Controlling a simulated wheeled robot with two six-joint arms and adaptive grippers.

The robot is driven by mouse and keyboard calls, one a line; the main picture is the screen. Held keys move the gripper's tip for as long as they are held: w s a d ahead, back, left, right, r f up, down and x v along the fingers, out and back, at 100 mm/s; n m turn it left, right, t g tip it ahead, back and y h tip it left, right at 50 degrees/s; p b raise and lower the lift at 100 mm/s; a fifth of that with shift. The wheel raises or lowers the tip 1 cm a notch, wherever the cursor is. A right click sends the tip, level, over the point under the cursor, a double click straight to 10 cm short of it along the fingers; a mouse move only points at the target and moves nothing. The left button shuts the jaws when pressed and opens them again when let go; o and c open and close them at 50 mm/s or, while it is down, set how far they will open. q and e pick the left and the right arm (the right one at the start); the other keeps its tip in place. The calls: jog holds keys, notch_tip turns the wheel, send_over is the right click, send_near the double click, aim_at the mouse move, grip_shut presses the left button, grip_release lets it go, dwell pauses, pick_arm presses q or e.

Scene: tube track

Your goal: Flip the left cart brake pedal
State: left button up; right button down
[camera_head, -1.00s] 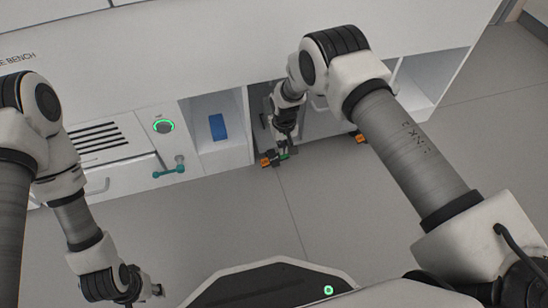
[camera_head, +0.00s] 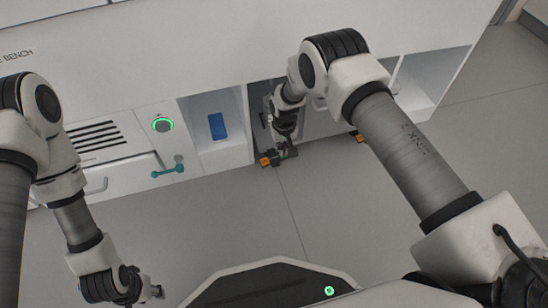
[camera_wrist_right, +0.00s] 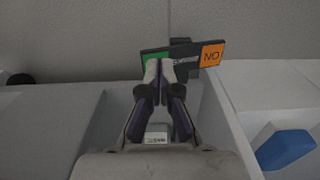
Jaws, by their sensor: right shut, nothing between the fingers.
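The left cart brake pedal is a dark plate low at the front of a grey cart. Its orange end (camera_head: 265,161) faces left in the head view. In the right wrist view the pedal's orange end (camera_wrist_right: 211,54), marked "NO", is at right, and part of its green end shows at left. My right gripper (camera_head: 288,153) is shut and empty. In the wrist view its fingertips (camera_wrist_right: 158,64) are at the green end and hide part of it; I cannot tell if they touch. My left gripper (camera_head: 158,291) hangs far to the left, too small to read.
A second orange pedal end (camera_head: 360,138) shows to the right, partly behind my right arm. A blue block (camera_head: 217,126) sits in the bay to the left. A teal handle (camera_head: 168,171) sticks out from the bench front. The floor in front is clear.

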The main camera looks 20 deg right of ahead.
jog(key=shift+f+b, duration=0.5)
jog(key=shift+f, duration=0.3)
jog(key=shift+r, duration=0.1)
notch_tip(320, 180, up, 7)
jog(key=p, duration=0.6)
dwell(0.5)
